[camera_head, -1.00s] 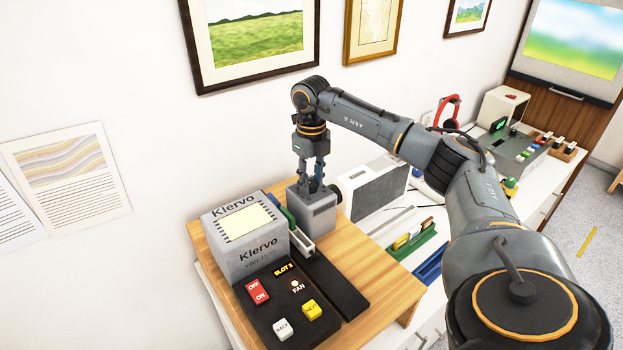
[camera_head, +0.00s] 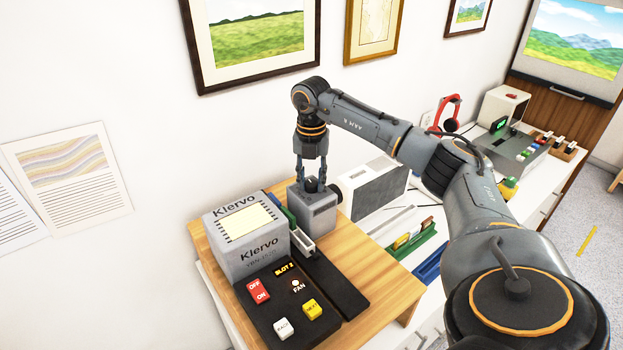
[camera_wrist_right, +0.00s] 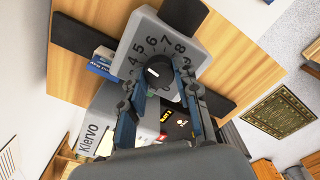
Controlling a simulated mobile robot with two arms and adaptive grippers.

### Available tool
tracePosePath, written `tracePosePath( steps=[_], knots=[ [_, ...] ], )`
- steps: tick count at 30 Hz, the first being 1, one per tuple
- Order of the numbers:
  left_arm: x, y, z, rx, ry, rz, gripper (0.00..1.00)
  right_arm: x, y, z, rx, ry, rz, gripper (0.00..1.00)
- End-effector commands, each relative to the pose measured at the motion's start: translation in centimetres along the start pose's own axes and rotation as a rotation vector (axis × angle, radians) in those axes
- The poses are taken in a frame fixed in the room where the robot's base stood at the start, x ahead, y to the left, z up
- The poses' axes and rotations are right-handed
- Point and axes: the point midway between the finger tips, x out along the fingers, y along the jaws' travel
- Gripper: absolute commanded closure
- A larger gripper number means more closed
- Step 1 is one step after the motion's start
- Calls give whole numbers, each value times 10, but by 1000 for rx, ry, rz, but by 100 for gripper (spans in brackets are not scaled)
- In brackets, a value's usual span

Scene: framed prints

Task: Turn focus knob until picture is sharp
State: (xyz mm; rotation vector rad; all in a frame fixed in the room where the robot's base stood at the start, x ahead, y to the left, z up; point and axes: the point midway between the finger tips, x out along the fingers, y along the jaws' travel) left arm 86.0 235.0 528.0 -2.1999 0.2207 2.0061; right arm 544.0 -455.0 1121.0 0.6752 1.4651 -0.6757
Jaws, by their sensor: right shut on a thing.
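The grey Klervo projector (camera_head: 240,257) stands on a wooden board, with a smaller grey housing (camera_head: 318,212) at its right. My right gripper (camera_head: 312,183) reaches down onto the top of that housing. In the right wrist view the dark round focus knob (camera_wrist_right: 157,73) sits on a numbered dial face (camera_wrist_right: 150,40), where 4 to 8 can be read. The right gripper (camera_wrist_right: 160,80) is shut on the knob, with a finger on either side. The projected picture (camera_head: 573,42) at the top right shows green hills, blue mountains and clouds with visible detail. My left gripper is not in view.
A black panel (camera_head: 325,283) with red, yellow and white buttons lies in front of the projector. A grey speaker-like box (camera_head: 376,187) and a green rack (camera_head: 415,243) stand to the right. Framed prints (camera_head: 257,40) hang on the wall behind.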

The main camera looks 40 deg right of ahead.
Motion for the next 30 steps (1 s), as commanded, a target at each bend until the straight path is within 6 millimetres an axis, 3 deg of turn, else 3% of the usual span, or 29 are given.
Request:
tracePosePath(
  steps=[23, 24, 27, 30],
  knots=[
    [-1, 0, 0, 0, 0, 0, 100, -3, 1, 2, 101, -7, 6, 100],
    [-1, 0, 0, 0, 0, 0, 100, -3, 1, 2, 101, -7, 6, 61],
    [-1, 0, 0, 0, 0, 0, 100, -2, 0, 2, 100, -6, 5, 46],
    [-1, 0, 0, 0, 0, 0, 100, -2, 0, 1, 99, -4, 4, 46]
  ],
)
